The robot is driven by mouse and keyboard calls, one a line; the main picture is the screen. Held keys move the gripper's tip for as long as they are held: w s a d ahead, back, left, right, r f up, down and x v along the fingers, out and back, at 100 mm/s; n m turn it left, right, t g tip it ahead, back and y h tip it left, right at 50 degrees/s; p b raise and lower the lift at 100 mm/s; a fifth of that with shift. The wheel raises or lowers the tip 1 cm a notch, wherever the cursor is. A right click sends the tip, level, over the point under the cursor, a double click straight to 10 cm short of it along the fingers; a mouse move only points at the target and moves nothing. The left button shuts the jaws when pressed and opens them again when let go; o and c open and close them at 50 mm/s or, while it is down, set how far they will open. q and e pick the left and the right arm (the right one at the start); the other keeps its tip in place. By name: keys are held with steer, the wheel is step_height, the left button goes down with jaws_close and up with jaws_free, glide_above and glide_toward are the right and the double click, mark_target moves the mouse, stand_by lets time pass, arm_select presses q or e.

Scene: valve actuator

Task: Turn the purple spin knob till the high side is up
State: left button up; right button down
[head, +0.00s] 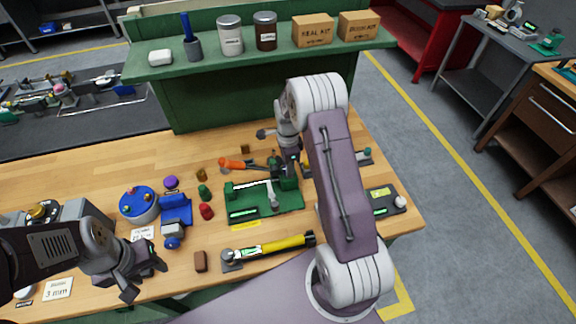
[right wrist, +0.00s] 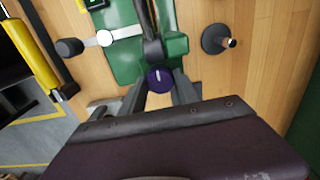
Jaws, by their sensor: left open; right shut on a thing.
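The purple spin knob (right wrist: 158,80), round with a small white mark, sits between the two fingers of my right gripper (right wrist: 160,92) in the right wrist view. The fingers are shut on it from both sides. It belongs to a green fixture (right wrist: 123,52), which also shows in the head view (head: 283,201) on the wooden bench. In the head view my right gripper (head: 288,168) is at the fixture's back right, and the knob is hidden there. My left gripper (head: 141,276) is open and empty over the front left of the bench.
A green shelf (head: 280,45) with cans and boxes stands behind.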

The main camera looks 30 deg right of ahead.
steer(key=shift+m, duration=0.3)
steer(key=c, duration=0.9)
jaws_free()
step_height(320, 180, up, 9)
steer(key=b, duration=0.1)
steer(key=shift+b, duration=0.4)
